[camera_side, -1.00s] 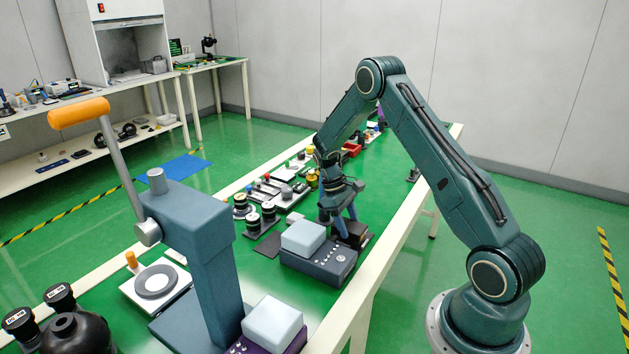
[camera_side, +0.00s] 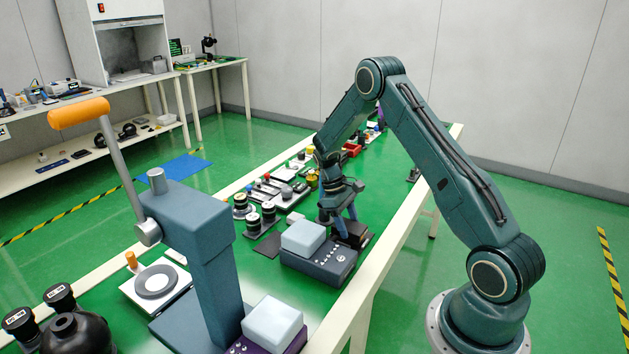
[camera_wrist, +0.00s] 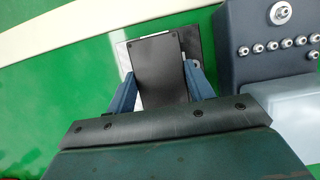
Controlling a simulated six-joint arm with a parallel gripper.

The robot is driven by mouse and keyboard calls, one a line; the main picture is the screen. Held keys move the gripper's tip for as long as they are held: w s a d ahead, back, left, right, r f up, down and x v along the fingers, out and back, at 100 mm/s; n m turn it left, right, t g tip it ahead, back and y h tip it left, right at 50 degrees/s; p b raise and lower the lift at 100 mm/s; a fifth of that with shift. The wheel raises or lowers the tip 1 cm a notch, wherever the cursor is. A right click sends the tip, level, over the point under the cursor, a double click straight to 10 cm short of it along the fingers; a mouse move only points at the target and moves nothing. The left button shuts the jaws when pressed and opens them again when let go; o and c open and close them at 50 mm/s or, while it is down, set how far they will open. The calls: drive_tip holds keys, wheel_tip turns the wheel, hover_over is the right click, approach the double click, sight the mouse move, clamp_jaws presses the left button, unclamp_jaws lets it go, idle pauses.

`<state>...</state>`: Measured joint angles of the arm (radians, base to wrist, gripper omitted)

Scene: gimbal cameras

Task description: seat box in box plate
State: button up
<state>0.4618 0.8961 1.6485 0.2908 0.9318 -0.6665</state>
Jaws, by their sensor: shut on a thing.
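The box (camera_side: 352,232) looks dark brown in the side view. In the wrist view the box (camera_wrist: 158,65) shows a black top face and lies between the two blue fingers. My gripper (camera_side: 341,224) points down and is shut on it; in the wrist view my gripper (camera_wrist: 160,78) has one finger against each side. A dark flat plate (camera_side: 367,238), seemingly the box plate, shows beside and under the box. In the wrist view the plate's edge (camera_wrist: 204,40) sticks out past the box. The box hides most of the plate, and I cannot tell whether it is fully down in it.
A dark blue-grey unit (camera_side: 318,268) with a pale block on top and a row of studs stands close beside the gripper. A lever press (camera_side: 205,240) with an orange handle stands nearer the camera. Several small parts fill the bench behind. The bench edge is on the right.

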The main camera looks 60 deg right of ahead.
drive_tip(key=shift+f, duration=0.9)
drive_tip(key=o, duration=1.2)
drive_tip(key=shift+o, duration=0.2)
drive_tip(key=shift+w+r, duration=0.2)
drive_tip(key=shift+r, duration=0.25)
drive_tip(key=shift+w+r, duration=0.2)
drive_tip(key=shift+r, duration=2.05)
drive_tip(key=shift+w+r, duration=0.2)
drive_tip(key=shift+r, duration=2)
